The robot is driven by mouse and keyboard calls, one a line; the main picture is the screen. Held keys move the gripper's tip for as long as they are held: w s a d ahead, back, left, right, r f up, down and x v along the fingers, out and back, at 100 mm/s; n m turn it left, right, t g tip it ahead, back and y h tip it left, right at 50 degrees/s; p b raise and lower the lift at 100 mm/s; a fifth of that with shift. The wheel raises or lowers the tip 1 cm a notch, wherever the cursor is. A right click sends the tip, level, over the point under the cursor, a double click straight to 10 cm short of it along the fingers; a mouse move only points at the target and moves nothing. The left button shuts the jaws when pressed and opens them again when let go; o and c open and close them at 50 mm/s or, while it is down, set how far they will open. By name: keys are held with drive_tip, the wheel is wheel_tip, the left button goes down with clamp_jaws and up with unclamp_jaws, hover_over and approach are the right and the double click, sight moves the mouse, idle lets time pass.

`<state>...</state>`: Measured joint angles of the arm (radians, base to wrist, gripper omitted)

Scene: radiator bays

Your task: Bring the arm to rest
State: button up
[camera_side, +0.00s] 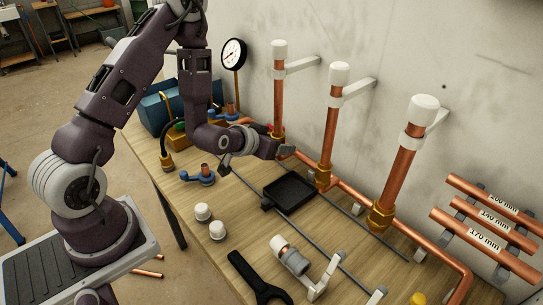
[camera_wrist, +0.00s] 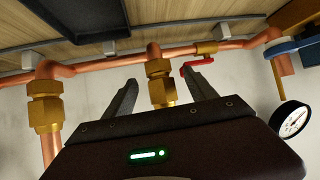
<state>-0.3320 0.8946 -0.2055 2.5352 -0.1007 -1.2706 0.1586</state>
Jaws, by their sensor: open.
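My gripper (camera_side: 282,148) is in front of the foot of the leftmost upright copper pipe (camera_side: 278,85). In the wrist view my gripper (camera_wrist: 160,80) has its two dark fingers spread apart. A brass fitting (camera_wrist: 159,82) shows in the gap between them; I cannot tell how far beyond the fingertips it lies. Nothing is seen held. My arm reaches over the wooden bench (camera_side: 240,205), bent, with its forearm low above the top.
Two more capped upright pipes (camera_side: 331,125) (camera_side: 402,170) stand to the right on a horizontal copper pipe (camera_side: 350,192). A red valve handle (camera_wrist: 197,64) is close to one finger. A gauge (camera_side: 234,54), black tray (camera_side: 290,192), white caps (camera_side: 217,230) and black wrench (camera_side: 255,280) are nearby.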

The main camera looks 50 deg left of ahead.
drive_tip(key=s+d+r+m+g+h, duration=0.2)
drive_tip(key=s+d+r+g, duration=0.25)
drive_tip(key=s, duration=0.35)
drive_tip(key=s+d+r+m+g+h, duration=0.1)
drive_tip(key=s+d+r+m+g, duration=0.2)
drive_tip(key=s+d, duration=0.35)
drive_tip(key=s+a+r+n+t, duration=0.2)
drive_tip(key=s+r, duration=1.1)
drive_tip(key=s, duration=0.2)
drive_tip(key=shift+a+r+n+y, duration=0.3)
drive_tip(key=shift+a+r, duration=0.05)
drive_tip(key=shift+r, duration=0.05)
